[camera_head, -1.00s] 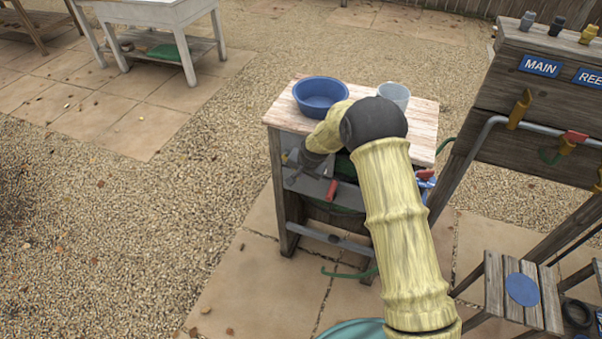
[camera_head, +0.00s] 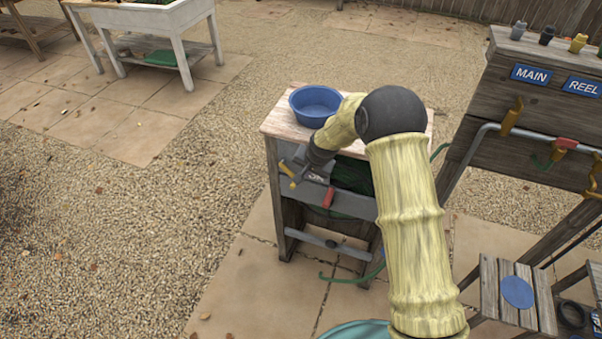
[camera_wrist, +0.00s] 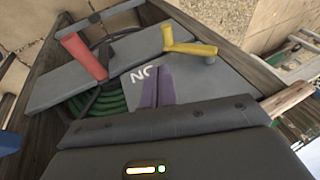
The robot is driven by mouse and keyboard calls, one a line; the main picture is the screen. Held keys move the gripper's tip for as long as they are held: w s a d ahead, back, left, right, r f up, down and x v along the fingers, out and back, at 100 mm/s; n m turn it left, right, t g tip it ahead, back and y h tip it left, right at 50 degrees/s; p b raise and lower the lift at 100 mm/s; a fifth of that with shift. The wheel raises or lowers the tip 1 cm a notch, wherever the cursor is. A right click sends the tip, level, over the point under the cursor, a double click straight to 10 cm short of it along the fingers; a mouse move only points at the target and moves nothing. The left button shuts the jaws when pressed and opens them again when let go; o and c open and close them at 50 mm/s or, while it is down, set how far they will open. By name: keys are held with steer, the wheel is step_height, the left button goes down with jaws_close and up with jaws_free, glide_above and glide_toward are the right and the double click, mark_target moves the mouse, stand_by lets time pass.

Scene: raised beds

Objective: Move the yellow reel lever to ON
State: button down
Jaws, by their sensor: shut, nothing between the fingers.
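The yellow reel lever (camera_head: 288,174) sticks out at the left of the grey panel on the small wooden stand. In the wrist view the yellow lever (camera_wrist: 188,46) is bent, with a round hub at one end and an arm running right. The ON marking (camera_wrist: 142,74) appears upside down on the panel beside my fingers. My gripper (camera_wrist: 159,72) is shut and empty, its tips close to the panel and just below the lever in the wrist view. In the head view my gripper (camera_head: 300,175) is right of the lever; contact cannot be told.
A red handle (camera_wrist: 82,56) sits left of my fingers, with a green coiled hose (camera_wrist: 98,98) behind it. A blue bowl (camera_head: 315,104) stands on the stand's top (camera_head: 284,128). A wooden board with MAIN and REEL signs (camera_head: 582,87) stands at the right.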

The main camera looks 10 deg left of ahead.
steer(key=d+v, duration=0.1)
steer(key=v, duration=0.7)
steer(key=shift+s+b, duration=0.35)
steer(key=shift+s, duration=0.15)
steer(key=shift+f, duration=0.1)
steer(key=s+d+r+n+h+p, duration=0.1)
steer(key=s+d+r+p, duration=0.1)
steer(key=s+d+r, duration=0.4)
steer(key=s+d+r+h+p, duration=0.1)
steer(key=s+d+r+p, duration=0.2)
steer(key=d, duration=0.5)
steer(key=s+d+r+p, duration=0.1)
steer(key=s+d, duration=0.3)
steer(key=s, duration=0.4)
steer(key=s+d+r+n+g+h+p, duration=0.1)
steer(key=s+d+r, duration=0.3)
steer(key=s, duration=0.4)
steer(key=shift+d, duration=0.75)
